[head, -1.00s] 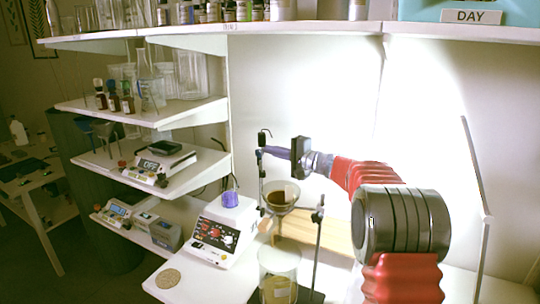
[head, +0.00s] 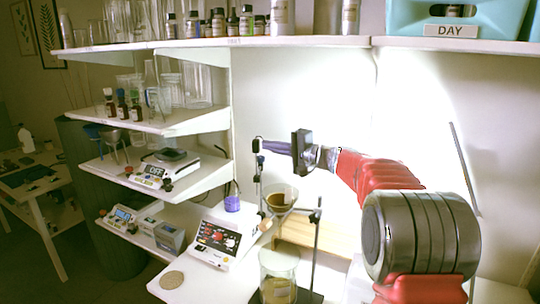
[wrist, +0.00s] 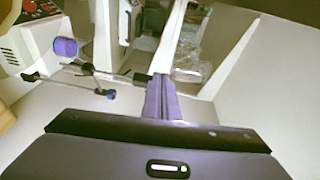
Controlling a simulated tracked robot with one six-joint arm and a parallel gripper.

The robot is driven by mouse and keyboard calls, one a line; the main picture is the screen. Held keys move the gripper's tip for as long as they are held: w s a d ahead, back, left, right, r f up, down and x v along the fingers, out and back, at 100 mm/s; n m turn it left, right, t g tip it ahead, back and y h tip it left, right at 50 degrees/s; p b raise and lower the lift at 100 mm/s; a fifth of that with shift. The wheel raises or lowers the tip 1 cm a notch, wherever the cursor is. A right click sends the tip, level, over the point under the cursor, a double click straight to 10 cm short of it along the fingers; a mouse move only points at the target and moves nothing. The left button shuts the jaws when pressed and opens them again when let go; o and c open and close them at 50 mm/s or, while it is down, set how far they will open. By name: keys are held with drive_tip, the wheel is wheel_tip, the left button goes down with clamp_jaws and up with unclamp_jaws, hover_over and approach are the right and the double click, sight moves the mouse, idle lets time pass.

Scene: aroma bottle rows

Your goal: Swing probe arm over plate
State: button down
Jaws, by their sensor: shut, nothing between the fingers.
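A white hotplate stirrer (head: 217,238) with a dark panel and red knobs stands on the bench, and a corner of it shows at upper left in the wrist view (wrist: 14,42). A small purple cylinder (head: 232,204) sits at or just above its plate; I cannot tell whether it touches. In the wrist view, a thin dark rod (wrist: 125,77) with black end pieces runs from near my fingertips toward the purple cylinder (wrist: 65,47). My gripper (head: 266,146) is shut and empty, its purple fingers beside the black top of an upright post (head: 257,146). Contact is unclear.
A stand with a brown-filled funnel (head: 281,196) is below my gripper, above a glass beaker (head: 279,262). Shelves at left hold a balance (head: 165,170), brown bottles (head: 122,105) and glassware. A round cork-coloured mat (head: 172,280) lies at the bench front.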

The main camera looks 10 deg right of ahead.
drive_tip(key=s+a+f+n+g+h, duration=0.1)
drive_tip(key=s+a+f+n+g, duration=0.1)
drive_tip(key=s, duration=0.6)
drive_tip(key=s+a+f+n+g+h, duration=0.1)
drive_tip(key=s+a+g+h, duration=0.1)
drive_tip(key=s, duration=0.7)
drive_tip(key=s+a+f+n+g+h, duration=0.1)
drive_tip(key=s+a+f+n+g, duration=0.1)
drive_tip(key=s, duration=0.6)
drive_tip(key=s+d+f+n+h, duration=0.2)
drive_tip(key=s+d+f+h, duration=0.2)
drive_tip(key=s, duration=0.9)
drive_tip(key=s+d+f+n+g+h, duration=0.1)
drive_tip(key=s+d+f+h, duration=0.2)
drive_tip(key=s, duration=1)
drive_tip(key=d+f, duration=0.3)
drive_tip(key=f, duration=0.2)
drive_tip(key=shift+d+n+h, duration=0.4)
drive_tip(key=shift+s, duration=0.15)
